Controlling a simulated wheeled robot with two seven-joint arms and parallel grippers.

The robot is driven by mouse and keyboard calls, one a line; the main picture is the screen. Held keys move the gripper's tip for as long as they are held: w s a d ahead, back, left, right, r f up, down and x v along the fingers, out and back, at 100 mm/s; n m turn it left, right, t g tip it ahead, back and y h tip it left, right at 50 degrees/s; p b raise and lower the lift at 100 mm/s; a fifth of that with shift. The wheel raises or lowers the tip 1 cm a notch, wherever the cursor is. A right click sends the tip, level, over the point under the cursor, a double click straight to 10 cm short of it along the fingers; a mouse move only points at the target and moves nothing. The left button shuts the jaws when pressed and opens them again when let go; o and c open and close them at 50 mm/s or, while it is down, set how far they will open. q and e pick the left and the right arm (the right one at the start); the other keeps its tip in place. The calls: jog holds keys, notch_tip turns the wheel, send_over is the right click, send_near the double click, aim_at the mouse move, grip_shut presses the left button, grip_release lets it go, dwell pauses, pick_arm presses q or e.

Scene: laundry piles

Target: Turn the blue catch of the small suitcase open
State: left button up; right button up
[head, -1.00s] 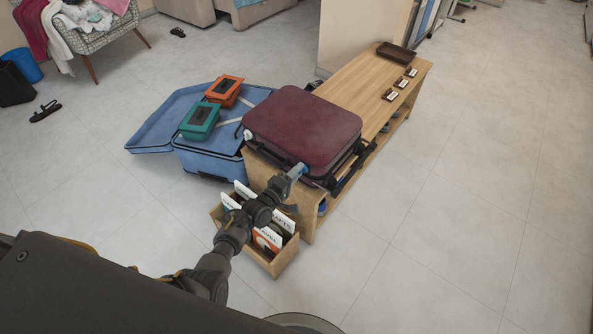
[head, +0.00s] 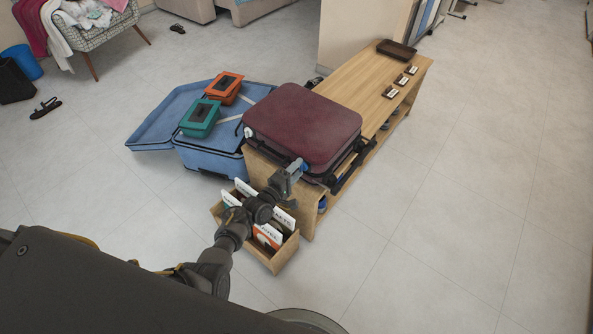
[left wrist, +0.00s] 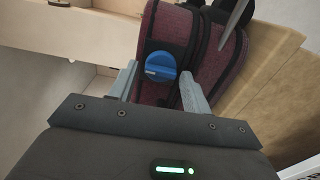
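The small maroon suitcase (head: 303,124) lies flat on the near end of a wooden bench. Its blue catch (left wrist: 160,66) is a round knob on the suitcase's side, with a pale mark pointing left in the left wrist view. In the head view the catch (head: 305,168) shows partly, beside my left gripper (head: 296,170). In the left wrist view my left gripper (left wrist: 158,70) is open, one finger to each side of the catch. There is a visible gap at both sides, and nothing is gripped. My right gripper is not in view.
The wooden bench (head: 362,85) carries small labelled blocks and a dark tray (head: 397,52) at its far end. An open blue suitcase (head: 212,160) with a teal box (head: 200,118) and an orange box (head: 224,88) is at left. A wooden box of cards (head: 284,258) stands below my left arm.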

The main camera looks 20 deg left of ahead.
pick_arm(q)
jog(key=shift+o, duration=0.6)
jog(key=shift+s, duration=0.1)
jog(key=p+v, duration=0.1)
jog(key=v, duration=0.9)
jog(key=shift+s+p, duration=0.3)
jog(key=shift+p, duration=0.1)
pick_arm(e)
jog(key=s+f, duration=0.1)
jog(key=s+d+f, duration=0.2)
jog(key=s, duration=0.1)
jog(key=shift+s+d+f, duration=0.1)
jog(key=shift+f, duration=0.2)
pick_arm(q)
jog(key=shift+a, duration=0.1)
